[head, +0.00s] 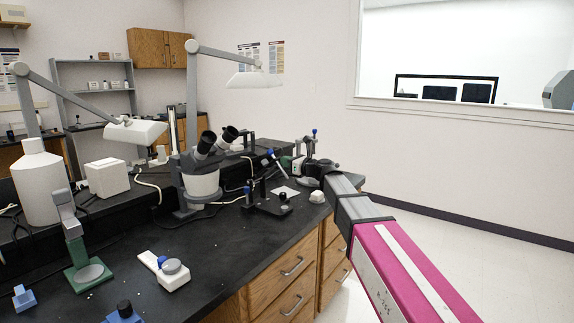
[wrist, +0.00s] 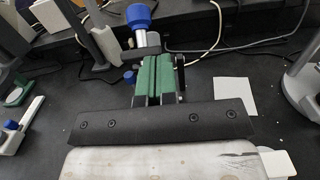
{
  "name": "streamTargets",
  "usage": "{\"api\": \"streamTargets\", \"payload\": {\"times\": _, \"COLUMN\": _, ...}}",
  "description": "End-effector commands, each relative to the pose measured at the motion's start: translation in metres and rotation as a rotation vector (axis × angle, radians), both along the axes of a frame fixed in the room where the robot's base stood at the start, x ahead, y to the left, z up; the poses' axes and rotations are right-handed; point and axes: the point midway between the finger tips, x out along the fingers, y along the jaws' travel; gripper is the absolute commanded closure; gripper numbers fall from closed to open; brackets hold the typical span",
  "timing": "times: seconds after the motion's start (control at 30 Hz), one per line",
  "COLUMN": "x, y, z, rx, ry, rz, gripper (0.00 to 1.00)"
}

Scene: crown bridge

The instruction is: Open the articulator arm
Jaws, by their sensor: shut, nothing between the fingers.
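My gripper (wrist: 153,62) is shut and empty, its two green-padded fingers side by side in the wrist view. In the head view my gripper (head: 287,160) is over the far right part of the bench. A metal device with a blue knob (wrist: 139,16) stands just beyond the fingertips; I cannot tell whether they touch, or whether it is the articulator. In the head view a black-based stand with upright posts (head: 265,206) is just left of and below my gripper. A green-based device with a raised grey arm (head: 85,273) stands at front left, well away from my gripper.
The microscope (head: 200,183) stands left of my gripper. A white card (wrist: 235,93) lies near the fingers. Cables run across the black bench (head: 225,246). A blue-and-white device (head: 172,272) sits near the front. The middle front of the bench is clear.

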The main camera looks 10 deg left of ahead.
Motion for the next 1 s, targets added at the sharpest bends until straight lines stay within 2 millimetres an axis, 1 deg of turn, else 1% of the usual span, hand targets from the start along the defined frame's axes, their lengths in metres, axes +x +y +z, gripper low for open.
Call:
{"api": "streamTargets", "payload": {"times": 0.27, "x": 0.010, "y": 0.019, "z": 0.025, "rx": -0.142, "ry": 0.054, "rz": 0.001, "gripper": 1.00}}
{"api": "streamTargets", "payload": {"times": 0.6, "x": 0.027, "y": 0.057, "z": 0.057, "rx": -0.393, "ry": 0.159, "rz": 0.001, "gripper": 1.00}}
{"api": "streamTargets", "payload": {"times": 0.8, "x": 0.038, "y": 0.084, "z": 0.070, "rx": -0.553, "ry": 0.227, "rz": 0.001, "gripper": 1.00}}
{"api": "streamTargets", "payload": {"times": 1.0, "x": 0.046, "y": 0.106, "z": 0.075, "rx": -0.687, "ry": 0.283, "rz": 0.001, "gripper": 1.00}}
